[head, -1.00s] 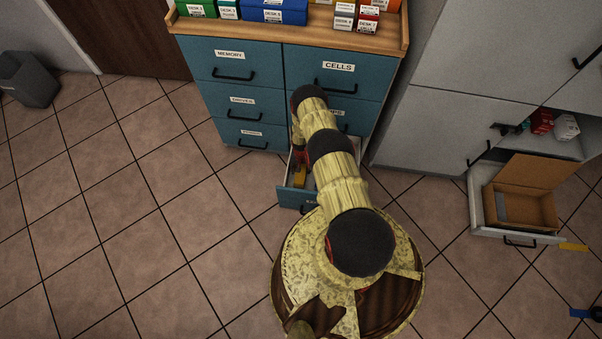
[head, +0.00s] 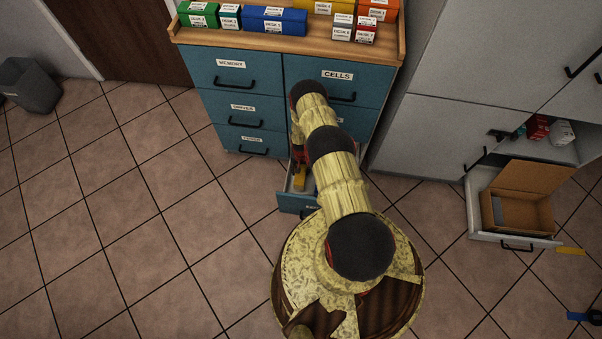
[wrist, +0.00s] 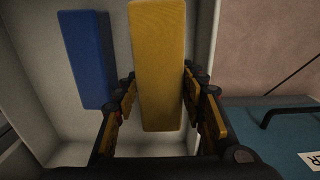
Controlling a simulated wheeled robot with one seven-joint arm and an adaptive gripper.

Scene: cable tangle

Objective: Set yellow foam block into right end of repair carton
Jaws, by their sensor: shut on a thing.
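The yellow foam block (wrist: 158,65) stands out in the wrist view between the fingers of my gripper (wrist: 160,98), which is shut on it. In the head view the block (head: 300,179) is a small yellow patch at the open bottom drawer (head: 294,203) of the teal cabinet; my arm hides most of the gripper. The repair carton (head: 527,214) is an open brown box with its lid raised, far right in the head view. It sits in a pulled-out pale drawer, with a grey piece (head: 497,211) at its left end.
A blue block (wrist: 86,58) lies in the drawer, left of the yellow one. The drawer walls are close around my gripper. A grey cabinet (head: 425,130) stands between the teal cabinet and the carton. A yellow strip (head: 571,251) lies near the carton drawer.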

